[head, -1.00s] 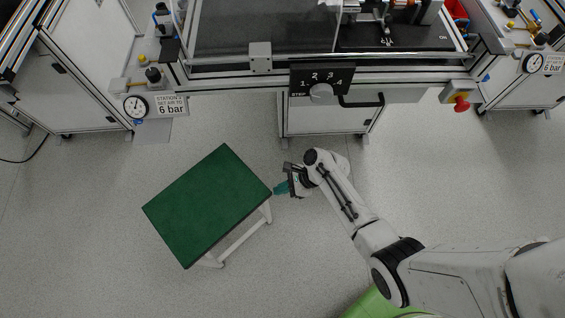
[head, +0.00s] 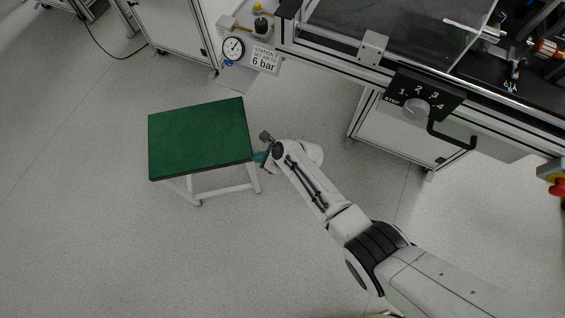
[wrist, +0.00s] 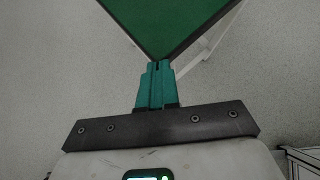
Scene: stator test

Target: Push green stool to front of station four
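The green stool (head: 200,138) has a flat green top and white legs and stands upright on the floor, left of my arm in the head view. My gripper (head: 259,158) is at the right side of the stool, close to the edge of its top. In the wrist view a corner of the green stool (wrist: 165,22) shows just beyond the teal fingertips of my gripper (wrist: 157,72). The fingers are together with nothing seen between them. They look to be at the stool's corner, but I cannot tell for sure whether they touch it.
A workstation with a step dial panel (head: 421,101) stands at the upper right, its cabinet (head: 405,130) below. A gauge (head: 233,48) with a 6 bar sign (head: 266,60) is at the top. A red button (head: 557,188) is at the right edge. The floor left of and below the stool is clear.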

